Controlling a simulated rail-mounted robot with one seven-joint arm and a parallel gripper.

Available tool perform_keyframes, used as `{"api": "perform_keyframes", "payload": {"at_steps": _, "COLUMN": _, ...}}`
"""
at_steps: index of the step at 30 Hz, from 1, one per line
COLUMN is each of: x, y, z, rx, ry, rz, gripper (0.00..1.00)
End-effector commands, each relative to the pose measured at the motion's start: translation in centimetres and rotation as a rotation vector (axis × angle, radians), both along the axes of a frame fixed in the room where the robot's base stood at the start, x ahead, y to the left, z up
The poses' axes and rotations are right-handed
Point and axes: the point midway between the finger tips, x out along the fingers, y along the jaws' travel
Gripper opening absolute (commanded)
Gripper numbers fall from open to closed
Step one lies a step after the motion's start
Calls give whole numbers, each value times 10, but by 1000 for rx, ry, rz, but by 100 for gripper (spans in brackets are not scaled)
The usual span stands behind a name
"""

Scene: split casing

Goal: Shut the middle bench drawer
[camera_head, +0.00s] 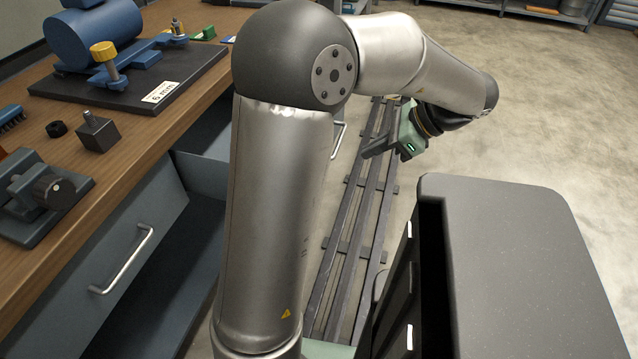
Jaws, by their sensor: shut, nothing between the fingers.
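The wooden-topped workbench (130,150) runs along the left, with blue-grey drawers below its top. One drawer (202,174) stands pulled out from the bench. My arm hides most of it. A bar handle (339,138) shows just right of my arm and appears to belong to this drawer's front. A nearer drawer front (120,265) with a metal bar handle sits at the lower left and looks flush with the bench. My gripper (370,151) is shut and empty, to the right of the bar handle and apart from it, above the floor rails.
A dark grey cabinet (530,250) stands at the lower right, with a dark gap along its left side. Floor rails (345,245) run between bench and cabinet. A blue motor-like casing (95,30) and small parts lie on the bench. Open floor (530,120) lies beyond.

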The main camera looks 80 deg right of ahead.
Motion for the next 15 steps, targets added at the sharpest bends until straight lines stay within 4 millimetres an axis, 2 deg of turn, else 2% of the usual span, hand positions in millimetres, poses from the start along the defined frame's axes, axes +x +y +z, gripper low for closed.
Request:
{"api": "perform_keyframes", "payload": {"at_steps": 2, "x": -12, "y": 0, "z": -8, "rx": 8, "ry": -6, "rz": -38, "gripper": 0}}
{"api": "perform_keyframes", "payload": {"at_steps": 5, "x": -10, "y": -1, "z": -11, "rx": 10, "ry": -9, "rz": -46, "gripper": 0}}
{"api": "perform_keyframes", "payload": {"at_steps": 8, "x": 1, "y": -1, "z": -21, "rx": 10, "ry": -10, "rz": -43, "gripper": 0}}
{"api": "perform_keyframes", "payload": {"at_steps": 15, "x": 37, "y": -5, "z": -58, "rx": 11, "ry": -8, "rz": -40, "gripper": 0}}
